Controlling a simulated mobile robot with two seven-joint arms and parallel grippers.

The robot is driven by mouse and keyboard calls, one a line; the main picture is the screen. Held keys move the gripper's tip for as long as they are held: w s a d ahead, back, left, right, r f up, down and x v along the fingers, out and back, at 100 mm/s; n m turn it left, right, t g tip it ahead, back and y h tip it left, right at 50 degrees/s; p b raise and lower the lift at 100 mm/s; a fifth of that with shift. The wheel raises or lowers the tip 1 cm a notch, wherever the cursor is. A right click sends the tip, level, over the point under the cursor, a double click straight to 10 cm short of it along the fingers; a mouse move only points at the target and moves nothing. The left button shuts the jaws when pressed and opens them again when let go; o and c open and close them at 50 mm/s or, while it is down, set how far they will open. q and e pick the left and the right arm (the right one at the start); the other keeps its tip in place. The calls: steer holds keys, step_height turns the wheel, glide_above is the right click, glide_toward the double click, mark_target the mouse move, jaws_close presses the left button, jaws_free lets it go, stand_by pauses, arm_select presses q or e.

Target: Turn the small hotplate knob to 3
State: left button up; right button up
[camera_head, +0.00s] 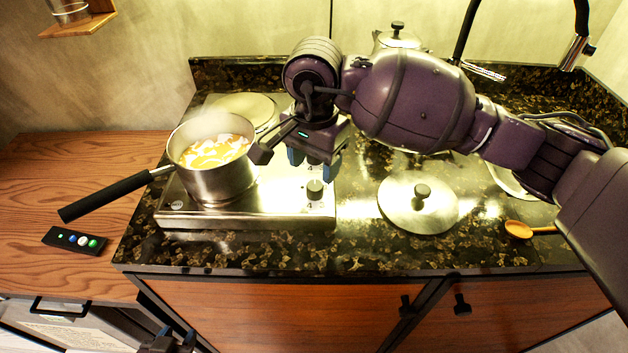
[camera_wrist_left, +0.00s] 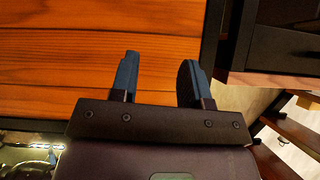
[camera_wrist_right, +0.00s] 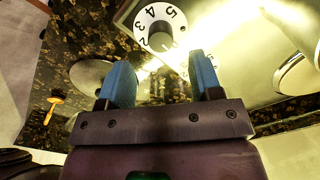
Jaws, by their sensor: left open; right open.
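The steel hotplate (camera_head: 260,222) stands on the dark stone counter. One grey knob (camera_head: 315,188) with a white numbered dial shows at its front right; it seems to be the dial (camera_wrist_right: 148,14) above the fingers in the right wrist view. A second dial is only partly seen between the fingers there. I cannot tell which knob is the small one or read its setting. My right gripper (camera_head: 314,160) is open and empty, just behind and above the visible knob. It also shows in the right wrist view (camera_wrist_right: 160,72). My left gripper (camera_wrist_left: 160,70) is open and empty, low before the cabinets.
A pot (camera_head: 222,182) of food stands on the hotplate, its black handle (camera_head: 105,197) pointing left. Behind it is a bare round plate (camera_head: 240,108). A lid (camera_head: 400,212) and wooden spoon (camera_head: 518,229) lie right. A remote (camera_head: 75,240) lies on the wooden surface.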

mark_target(314, 186)
steer(key=shift+f, duration=2.8)
steer(key=c, duration=0.9)
